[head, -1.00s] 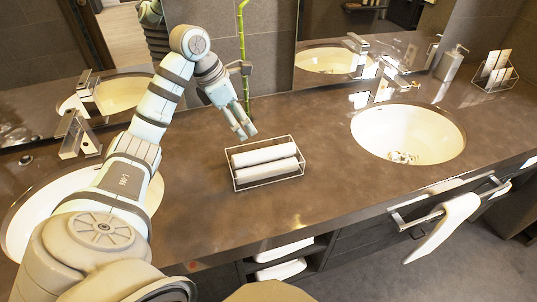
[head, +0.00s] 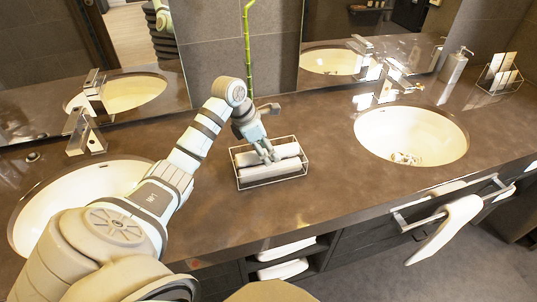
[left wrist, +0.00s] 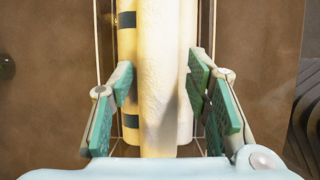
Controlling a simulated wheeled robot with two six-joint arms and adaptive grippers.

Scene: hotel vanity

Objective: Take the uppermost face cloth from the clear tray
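The clear tray (head: 272,182) with thin wire-like edges stands on the counter between the two basins. White rolled face cloths (head: 270,169) lie in it; the uppermost roll (left wrist: 163,60) runs lengthwise through the middle of the left wrist view, above paler rolls at its sides. My left gripper (head: 268,156) is over the tray, pointing down. In the left wrist view its green-padded fingers (left wrist: 160,88) stand apart on either side of the upper roll, with a visible gap on the left. My right gripper is not in view.
A basin with a faucet lies on each side (head: 412,135) (head: 85,195). A green stalk (head: 247,60) rises behind the tray against the wall. A soap dispenser (head: 453,66) stands at the far right. The counter in front of the tray is clear.

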